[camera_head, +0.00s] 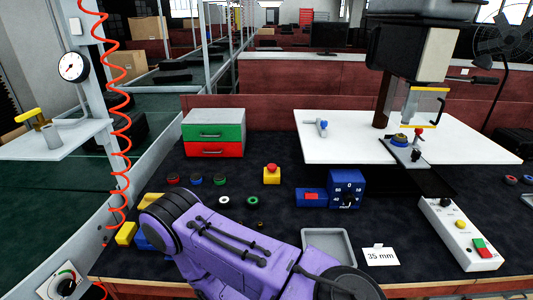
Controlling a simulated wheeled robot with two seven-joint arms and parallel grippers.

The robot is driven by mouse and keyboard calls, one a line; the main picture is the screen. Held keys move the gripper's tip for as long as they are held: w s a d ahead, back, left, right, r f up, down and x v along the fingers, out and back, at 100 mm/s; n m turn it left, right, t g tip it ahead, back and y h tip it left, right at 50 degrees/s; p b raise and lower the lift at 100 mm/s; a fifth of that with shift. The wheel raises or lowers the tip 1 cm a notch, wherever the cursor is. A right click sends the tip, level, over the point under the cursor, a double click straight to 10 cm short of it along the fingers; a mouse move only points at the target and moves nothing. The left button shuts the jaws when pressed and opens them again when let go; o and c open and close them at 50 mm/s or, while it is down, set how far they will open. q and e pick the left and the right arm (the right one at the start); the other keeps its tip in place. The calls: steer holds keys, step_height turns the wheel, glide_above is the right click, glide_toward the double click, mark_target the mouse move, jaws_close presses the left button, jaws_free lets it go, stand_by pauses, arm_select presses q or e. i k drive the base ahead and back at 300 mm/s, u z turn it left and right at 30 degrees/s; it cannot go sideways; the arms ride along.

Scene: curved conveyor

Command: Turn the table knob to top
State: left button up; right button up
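A blue box (333,181) with a dial stands upright on the dark table, right of centre. White numbers, with 0 at the top, ring its dark knob (347,201). Where the knob points is too small to tell. A second dark knob (66,286) sits on a pale panel at the lower left; I cannot tell which of the two is the table knob. My purple arm crosses the lower middle of the view, in front of the blue box and apart from it in the picture. Neither of my grippers shows.
A red-and-blue block (311,197) sits left of the blue box. A yellow box with a red button (271,174), a green-and-red drawer unit (214,133), a grey tray (328,246) and a white button panel (458,233) stand around. A white raised board (345,148) lies behind.

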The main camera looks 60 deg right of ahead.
mark_target(349, 199)
steer(key=u, duration=0.7)
steer(key=k, duration=1.9)
steer(key=z, duration=1.85)
